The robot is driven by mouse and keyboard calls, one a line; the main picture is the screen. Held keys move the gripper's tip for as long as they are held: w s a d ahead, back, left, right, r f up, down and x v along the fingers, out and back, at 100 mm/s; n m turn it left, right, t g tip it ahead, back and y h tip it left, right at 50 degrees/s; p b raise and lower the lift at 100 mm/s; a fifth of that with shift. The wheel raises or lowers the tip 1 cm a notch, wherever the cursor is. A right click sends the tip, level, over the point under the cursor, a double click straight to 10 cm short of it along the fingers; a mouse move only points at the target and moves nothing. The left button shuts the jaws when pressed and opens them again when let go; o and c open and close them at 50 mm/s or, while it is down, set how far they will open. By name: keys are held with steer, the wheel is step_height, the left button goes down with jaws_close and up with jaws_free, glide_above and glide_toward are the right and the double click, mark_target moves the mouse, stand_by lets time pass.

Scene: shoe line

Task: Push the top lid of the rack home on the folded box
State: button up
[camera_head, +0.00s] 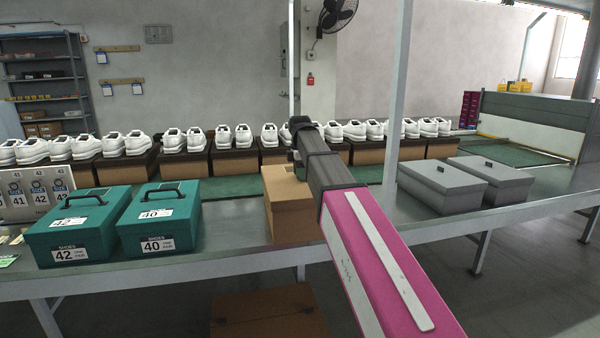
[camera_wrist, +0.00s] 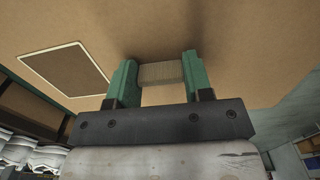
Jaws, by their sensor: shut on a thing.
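The brown folded box (camera_head: 292,222) stands on the table in the middle of the head view, partly behind my arm. Its brown top, which looks like the lid (camera_head: 277,180), lies over it; I cannot tell whether it sits fully down. In the wrist view the brown lid surface (camera_wrist: 225,40) fills much of the picture, with a pale-edged darker rectangle on it. My gripper (camera_wrist: 160,75) has its green fingers closed on a small tan block on that surface, apparently the lid's handle. In the head view my gripper (camera_head: 297,150) is at the box top, its fingertips hidden.
Two teal boxes (camera_head: 160,218) with black handles stand left of the brown box. Two grey lidded boxes (camera_head: 442,186) stand to the right, with clear table (camera_head: 375,208) between. White shoes (camera_head: 240,136) line brown boxes behind.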

steer(key=shift+f, duration=1.3)
stand_by(0.4)
steer(key=o, duration=0.9)
